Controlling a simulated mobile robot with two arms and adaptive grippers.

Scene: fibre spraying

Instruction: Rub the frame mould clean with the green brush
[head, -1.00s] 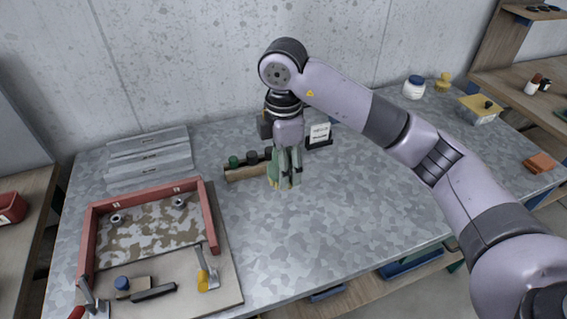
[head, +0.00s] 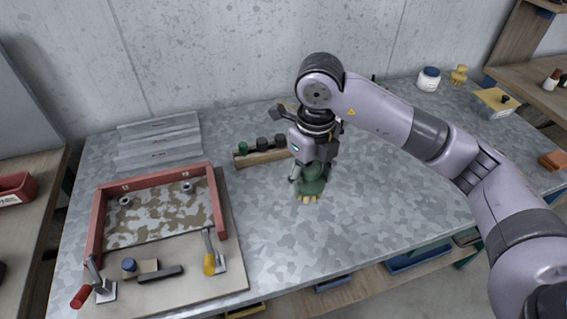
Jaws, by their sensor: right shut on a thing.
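The frame mould (head: 98,222) lies at the left of the table, with a red wall around three sides. Its plate (head: 150,222) is blotched with brown residue, and two round grey fittings stand on it. My right gripper (head: 308,172) is shut on the green brush (head: 315,187) at mid-table, to the right of the mould and apart from it. The brush's pale yellow bristles point down; I cannot tell whether they touch the table. The gripper's fingers partly hide the brush. My left gripper is not in view.
Two toggle clamps, a yellow-handled one (head: 210,263) and a red-handled one (head: 82,296), stand on the mould's base board. A blue-capped block and a black bar lie between them. A wooden rack (head: 262,157) stands behind the brush. The table's right middle (head: 400,205) is clear.

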